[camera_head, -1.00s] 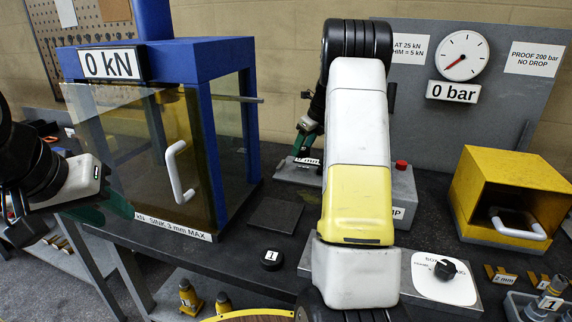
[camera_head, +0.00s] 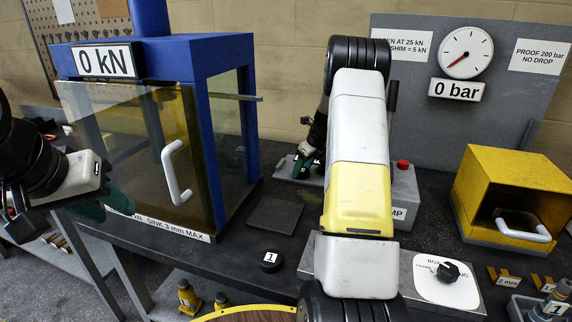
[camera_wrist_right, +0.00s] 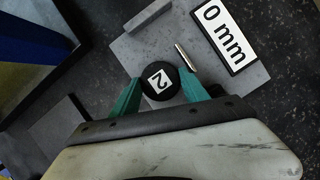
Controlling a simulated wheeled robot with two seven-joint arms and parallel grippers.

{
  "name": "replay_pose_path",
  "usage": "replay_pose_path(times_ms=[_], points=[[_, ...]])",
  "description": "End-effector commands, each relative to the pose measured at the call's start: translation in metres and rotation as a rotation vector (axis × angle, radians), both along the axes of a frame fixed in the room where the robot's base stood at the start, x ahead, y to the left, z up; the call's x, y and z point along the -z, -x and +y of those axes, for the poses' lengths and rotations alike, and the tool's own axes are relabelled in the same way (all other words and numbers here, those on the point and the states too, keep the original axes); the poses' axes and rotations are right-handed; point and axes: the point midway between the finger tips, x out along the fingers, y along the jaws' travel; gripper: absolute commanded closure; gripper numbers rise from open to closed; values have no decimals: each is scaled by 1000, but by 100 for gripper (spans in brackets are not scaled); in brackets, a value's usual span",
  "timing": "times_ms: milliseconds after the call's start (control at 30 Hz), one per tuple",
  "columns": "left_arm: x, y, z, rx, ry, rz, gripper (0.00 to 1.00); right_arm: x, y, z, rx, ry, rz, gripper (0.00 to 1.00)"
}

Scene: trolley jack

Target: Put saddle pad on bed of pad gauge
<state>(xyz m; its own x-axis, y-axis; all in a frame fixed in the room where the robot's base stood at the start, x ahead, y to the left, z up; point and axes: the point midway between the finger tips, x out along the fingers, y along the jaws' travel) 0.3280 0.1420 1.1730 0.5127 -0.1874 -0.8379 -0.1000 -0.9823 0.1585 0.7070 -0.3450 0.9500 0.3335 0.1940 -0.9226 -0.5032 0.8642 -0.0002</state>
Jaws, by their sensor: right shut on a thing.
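The saddle pad (camera_wrist_right: 158,81), a black disc marked 2, is between the green fingers of my right gripper (camera_wrist_right: 160,80), which is shut on it. It is over the grey bed of the pad gauge (camera_wrist_right: 131,52), beside a thin metal pin (camera_wrist_right: 186,57); I cannot tell whether it touches the bed. The gauge's label (camera_wrist_right: 224,37) reads 0 mm. In the head view my right gripper (camera_head: 306,160) is down at the gauge, partly behind my right arm, and the pad is hidden. My left gripper (camera_head: 105,203) is at the left, its green fingers apart and empty.
Another black pad marked 1 (camera_head: 271,261) lies on the dark bench near a flat dark plate (camera_head: 274,215). A blue press (camera_head: 215,130) with a clear door stands left. A yellow box (camera_head: 510,185) and a grey panel with a dial (camera_head: 467,52) stand right.

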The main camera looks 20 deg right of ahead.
Motion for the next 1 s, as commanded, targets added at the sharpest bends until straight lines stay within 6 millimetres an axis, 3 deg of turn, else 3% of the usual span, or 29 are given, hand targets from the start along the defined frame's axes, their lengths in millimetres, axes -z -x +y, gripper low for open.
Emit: replay_pose_path(times_ms=[233,267,333,733,1000], points=[[0,0,0,0,0,0,64,2,0,0,0,0,0,97],[0,0,0,0,0,0,64,2,0,0,0,0,0,42],[0,0,0,0,0,0,64,2,0,0,0,0,0,28],[0,0,0,0,0,0,64,-3,0,-1,0,0,-1,26],[0,0,0,0,0,0,64,-48,16,-11,2,2,-4,26]])
